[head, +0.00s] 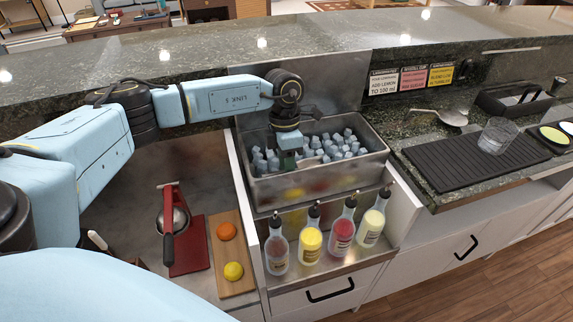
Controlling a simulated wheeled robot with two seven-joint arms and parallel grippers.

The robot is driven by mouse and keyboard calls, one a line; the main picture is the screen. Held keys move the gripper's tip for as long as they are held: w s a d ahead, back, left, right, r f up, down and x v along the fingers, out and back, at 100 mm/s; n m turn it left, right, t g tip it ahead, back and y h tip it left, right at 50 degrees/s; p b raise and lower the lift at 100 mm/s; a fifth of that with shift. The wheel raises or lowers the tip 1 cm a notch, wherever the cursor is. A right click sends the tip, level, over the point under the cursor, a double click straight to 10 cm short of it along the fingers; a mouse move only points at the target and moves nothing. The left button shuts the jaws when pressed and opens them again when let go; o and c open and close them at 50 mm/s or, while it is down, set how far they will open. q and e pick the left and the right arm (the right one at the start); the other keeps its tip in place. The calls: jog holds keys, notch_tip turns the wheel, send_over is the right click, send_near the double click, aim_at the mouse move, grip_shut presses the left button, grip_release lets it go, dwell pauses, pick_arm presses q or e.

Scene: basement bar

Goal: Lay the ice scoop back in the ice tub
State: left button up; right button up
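The ice tub (312,183) is a steel bin set into the counter, filled with pale ice pieces. A silver scoop-like utensil (448,117) lies on the dark stone counter to the right of the tub, its handle pointing left; it looks like the ice scoop. My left arm reaches in from the left, and my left gripper (288,160) points down over the left part of the tub, at the ice. Its fingertips are small and partly hidden, so I cannot tell whether it is open or holds anything. My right gripper is not in view.
Several bottles with pourers (311,242) stand in front of the tub. A red press (188,245) and a cutting board (236,285) with an orange and a lemon are at left. A glass (496,137) stands on a black mat (458,170) at right. A raised ledge runs behind.

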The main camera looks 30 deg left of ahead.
pick_arm(q)
jog(key=v, duration=1.3)
jog(key=shift+r+p, duration=0.25)
jog(key=shift+p, duration=0.1)
